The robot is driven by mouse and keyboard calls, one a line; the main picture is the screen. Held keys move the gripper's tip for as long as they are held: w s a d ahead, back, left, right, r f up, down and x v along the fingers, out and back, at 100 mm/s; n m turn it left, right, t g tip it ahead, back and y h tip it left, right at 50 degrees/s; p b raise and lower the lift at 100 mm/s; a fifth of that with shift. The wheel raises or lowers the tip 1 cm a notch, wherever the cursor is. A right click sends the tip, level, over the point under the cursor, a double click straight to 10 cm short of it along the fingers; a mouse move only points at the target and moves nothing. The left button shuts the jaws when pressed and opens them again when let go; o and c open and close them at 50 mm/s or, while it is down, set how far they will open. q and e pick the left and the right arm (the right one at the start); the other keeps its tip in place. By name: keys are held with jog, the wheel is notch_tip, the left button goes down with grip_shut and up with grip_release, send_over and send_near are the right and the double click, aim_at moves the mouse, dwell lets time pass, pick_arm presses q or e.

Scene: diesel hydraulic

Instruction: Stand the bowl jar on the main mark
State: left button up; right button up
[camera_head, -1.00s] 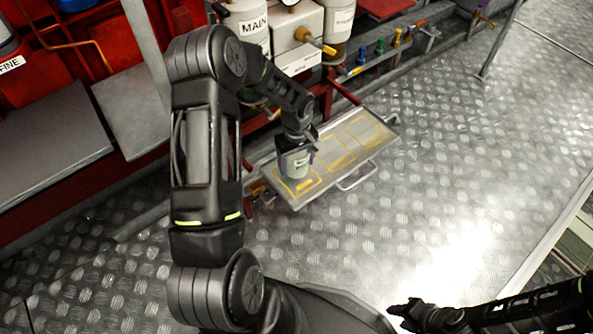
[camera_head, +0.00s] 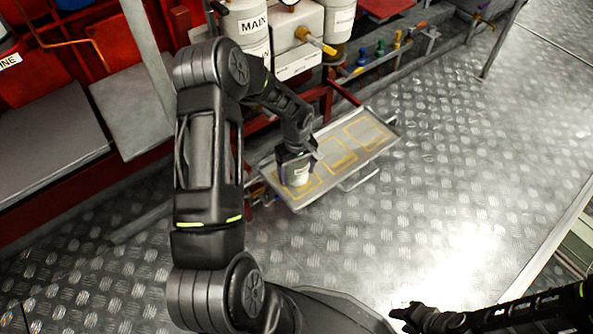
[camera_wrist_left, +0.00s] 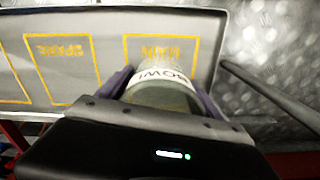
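The bowl jar (camera_head: 298,174) is a pale jar with a white label; the left wrist view shows "BOWL" on it (camera_wrist_left: 160,88). My left gripper (camera_head: 297,165) is shut on it, with a purple-grey finger on each side. The jar is over the main mark (camera_wrist_left: 160,46), a yellow outline lettered MAIN, and covers part of it. I cannot tell whether its base touches the tray (camera_head: 385,146). My right gripper (camera_head: 406,316) is at the bottom right of the head view, far from the jar; its opening is unclear.
The spare mark (camera_wrist_left: 62,68) lies beside the main mark, and another yellow outline (camera_head: 367,131) is at the tray's far end. The tray has a raised rim and a handle (camera_head: 360,177). Red framework, canisters and coloured valves (camera_head: 379,47) stand behind. Chequer-plate floor is clear at right.

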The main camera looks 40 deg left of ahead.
pick_arm(q)
jog(key=o, duration=0.3)
jog(key=shift+o, duration=0.2)
jog(key=shift+r, duration=0.15)
jog(key=shift+r, duration=0.2)
notch_tip(320, 180, up, 12)
jog(key=p, duration=0.3)
jog(key=shift+f+p, duration=0.15)
jog(key=shift+p, duration=0.2)
jog(key=shift+d+f, duration=0.1)
